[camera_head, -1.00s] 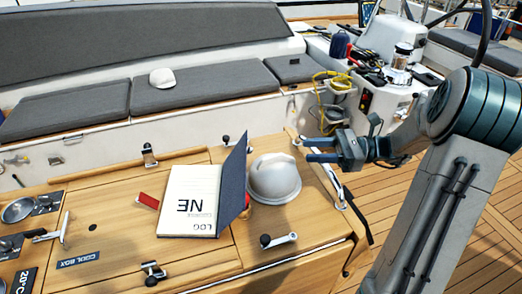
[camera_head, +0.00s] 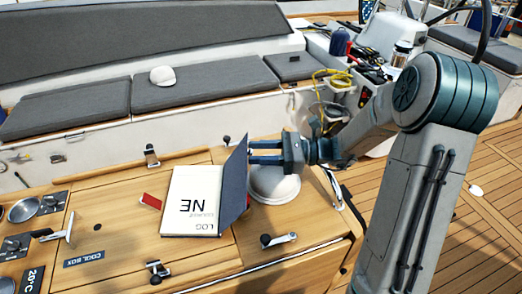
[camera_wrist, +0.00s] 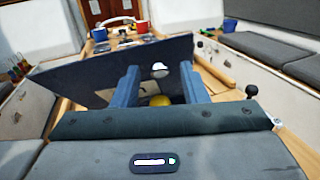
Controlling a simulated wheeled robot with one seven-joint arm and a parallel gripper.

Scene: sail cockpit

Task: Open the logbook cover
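The logbook (camera_head: 192,205) lies on the wooden cockpit table. Its dark blue cover (camera_head: 234,185) stands raised along the right side, and the white page reading "LOG" and "NE" is exposed. In the wrist view the cover (camera_wrist: 85,75) stands just ahead of my gripper (camera_wrist: 158,75).
A red object (camera_head: 150,201) is left of the logbook.

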